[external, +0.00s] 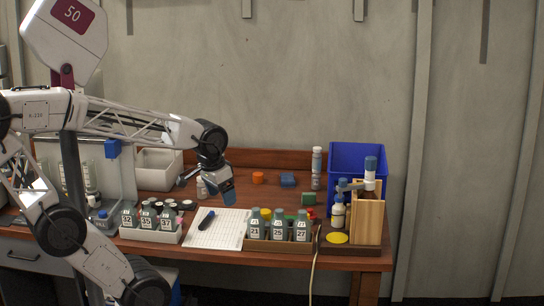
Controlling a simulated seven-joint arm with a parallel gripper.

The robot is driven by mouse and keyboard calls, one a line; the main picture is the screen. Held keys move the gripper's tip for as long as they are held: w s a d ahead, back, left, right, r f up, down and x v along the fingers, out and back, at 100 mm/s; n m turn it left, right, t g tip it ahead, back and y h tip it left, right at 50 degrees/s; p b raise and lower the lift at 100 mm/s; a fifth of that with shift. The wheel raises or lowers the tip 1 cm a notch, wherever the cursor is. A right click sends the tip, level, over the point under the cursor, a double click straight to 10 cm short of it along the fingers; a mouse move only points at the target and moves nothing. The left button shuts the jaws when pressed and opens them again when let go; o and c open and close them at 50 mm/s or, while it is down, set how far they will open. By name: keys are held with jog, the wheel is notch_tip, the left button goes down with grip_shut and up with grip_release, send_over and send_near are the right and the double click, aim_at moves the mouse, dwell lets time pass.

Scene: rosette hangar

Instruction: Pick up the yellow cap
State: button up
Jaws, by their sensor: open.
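A flat round yellow cap-like disc (337,238) lies on the dark base of the wooden stand at the right of the bench. Another small yellow piece (266,213) shows behind the front bottles of the wooden box; its lower part is hidden, and I cannot tell which is the cap. My gripper (229,198) points down, with a blue end, above the back of the white gridded sheet. It is open, and I see nothing held in it. It is left of both yellow things and apart from them.
A wooden box (270,246) holds numbered bottles (278,228). A white tray (150,235) holds more at left. A dark marker (207,220) lies on the gridded sheet (203,239). A blue bin (358,157) and wooden stand (368,220) rise at right. An orange piece (258,178) sits behind.

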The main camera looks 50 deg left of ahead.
jog(key=w+v, duration=0.1)
jog(key=v, duration=0.4)
jog(key=w+a+r+n+g+h, duration=0.1)
jog(key=w+a+n+h, duration=0.35)
jog(key=w+n, duration=0.35)
jog(key=w+a+n+h, duration=0.3)
jog(key=w+a+n, duration=0.25)
jog(key=w, duration=0.55)
jog(key=w+a+n+t+h, duration=0.2)
jog(key=w+a+n, duration=0.3)
jog(key=a, duration=0.4)
jog(key=w+a+n+t+h, duration=0.25)
jog(key=w+a+n, duration=0.25)
jog(key=a, duration=0.5)
jog(key=shift+n+t, duration=0.25)
notch_tip(320, 180, down, 28)
jog(key=shift+w+r, duration=0.1)
jog(key=shift+w, duration=0.05)
jog(key=shift+f, duration=0.45)
jog(key=shift+d, duration=0.1)
